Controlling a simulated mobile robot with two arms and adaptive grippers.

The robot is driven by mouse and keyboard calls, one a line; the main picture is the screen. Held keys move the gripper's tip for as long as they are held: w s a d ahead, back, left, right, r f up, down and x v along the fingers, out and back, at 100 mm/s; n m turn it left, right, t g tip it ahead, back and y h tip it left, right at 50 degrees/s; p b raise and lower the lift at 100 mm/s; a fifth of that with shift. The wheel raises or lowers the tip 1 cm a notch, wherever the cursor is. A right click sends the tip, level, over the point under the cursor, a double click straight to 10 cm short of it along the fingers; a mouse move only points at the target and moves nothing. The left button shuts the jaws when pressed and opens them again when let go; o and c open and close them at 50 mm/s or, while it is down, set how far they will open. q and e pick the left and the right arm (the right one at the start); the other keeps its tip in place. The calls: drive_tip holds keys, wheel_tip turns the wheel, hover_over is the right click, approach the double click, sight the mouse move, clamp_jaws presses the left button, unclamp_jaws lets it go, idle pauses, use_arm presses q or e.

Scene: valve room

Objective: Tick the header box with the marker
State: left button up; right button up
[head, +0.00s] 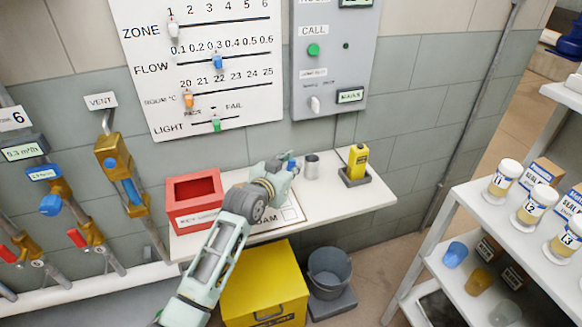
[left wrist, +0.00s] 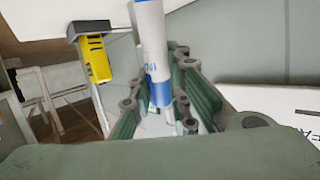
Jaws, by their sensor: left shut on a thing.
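My left gripper (head: 281,166) is shut on a marker (head: 291,164), above the back of the shelf top. In the left wrist view the marker (left wrist: 152,45) is white with a blue band and sits between the green fingers of the gripper (left wrist: 163,112). A white sheet (head: 291,203) with dark print and a square outline lies on the shelf top, partly hidden by my arm. Which box is the header box cannot be told. My right gripper is not in view.
A red box (head: 195,222) stands left of the sheet. A yellow chest (head: 262,290) and a grey bucket (head: 329,265) are below.

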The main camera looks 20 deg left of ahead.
use_arm(q)
drive_tip(key=shift+f, duration=0.35)
idle(0.5)
drive_tip(key=shift+f+b, duration=0.35)
drive_tip(key=shift+d, duration=0.1)
idle(0.4)
drive_tip(key=shift+d+p, duration=0.35)
drive_tip(key=shift+s+d, duration=0.1)
drive_tip(key=shift+a, duration=0.25)
drive_tip(key=shift+w+a+f, duration=0.1)
drive_tip(key=shift+w+a, duration=0.15)
drive_tip(key=shift+a, duration=0.7)
drive_tip(key=shift+d, duration=0.3)
drive_tip(key=shift+s+d+p, duration=0.1)
drive_tip(key=shift+d+p, duration=0.3)
drive_tip(key=shift+d, duration=0.1)
